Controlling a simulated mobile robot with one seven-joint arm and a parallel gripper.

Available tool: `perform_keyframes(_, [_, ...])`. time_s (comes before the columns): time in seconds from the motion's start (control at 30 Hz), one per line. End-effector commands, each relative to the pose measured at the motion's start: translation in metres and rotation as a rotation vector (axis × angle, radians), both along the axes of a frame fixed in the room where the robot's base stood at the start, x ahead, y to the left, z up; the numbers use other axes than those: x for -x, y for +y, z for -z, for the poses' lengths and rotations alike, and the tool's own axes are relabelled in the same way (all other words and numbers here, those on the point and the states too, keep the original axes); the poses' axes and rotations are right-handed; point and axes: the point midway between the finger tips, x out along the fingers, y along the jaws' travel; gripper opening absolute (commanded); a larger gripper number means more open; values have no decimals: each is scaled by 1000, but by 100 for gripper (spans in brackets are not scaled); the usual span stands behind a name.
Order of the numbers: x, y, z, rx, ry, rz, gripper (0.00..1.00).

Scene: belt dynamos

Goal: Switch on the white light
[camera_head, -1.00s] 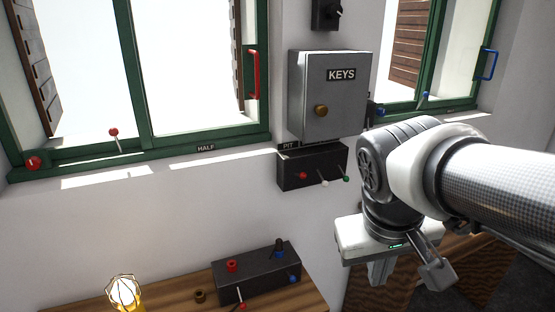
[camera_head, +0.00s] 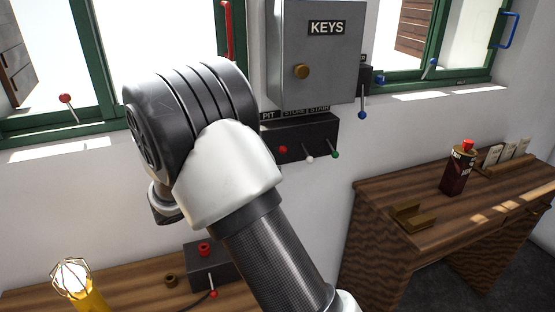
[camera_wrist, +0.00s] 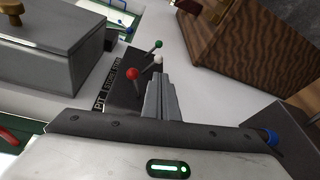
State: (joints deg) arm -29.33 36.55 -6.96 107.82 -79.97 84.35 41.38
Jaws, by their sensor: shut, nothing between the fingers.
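A dark switch box (camera_head: 323,129) labelled PIT, STORE and STAIR is on the wall below the KEYS cabinet. It carries a red-tipped lever (camera_head: 283,150), a white-tipped lever (camera_head: 309,159) in the middle and a green-tipped lever (camera_head: 335,154). In the wrist view, my gripper (camera_wrist: 159,80) is shut and empty. My arm hides the gripper's fingers in the head view.
The grey KEYS cabinet (camera_head: 316,77) juts out above the box. A blue-tipped lever (camera_head: 362,114) hangs at its right. Below are a lit caged lamp (camera_head: 75,279), another control box (camera_head: 205,268) and a wooden desk (camera_head: 440,210) with a dark red can (camera_head: 458,170).

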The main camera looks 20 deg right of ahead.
Motion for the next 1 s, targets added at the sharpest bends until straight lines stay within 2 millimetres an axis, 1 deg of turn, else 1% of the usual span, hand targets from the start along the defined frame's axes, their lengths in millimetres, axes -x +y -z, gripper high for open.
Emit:
perform_keyframes(0.03, [-4, 4, 3, 18, -5, -14, 0])
perform_keyframes(0.17, [-9, 8, 4, 37, -12, -28, 0])
perform_keyframes(0.43, [-8, 7, 4, 35, -11, -28, 0])
perform_keyframes(0.53, [-10, 3, 4, 36, -10, -27, 0])
perform_keyframes(0.67, [-15, -13, 5, 36, -10, -24, 0])
perform_keyframes(0.9, [-30, -55, 8, 36, -10, -23, 0])
perform_keyframes(1.0, [-36, -69, 10, 34, -9, -25, 0])
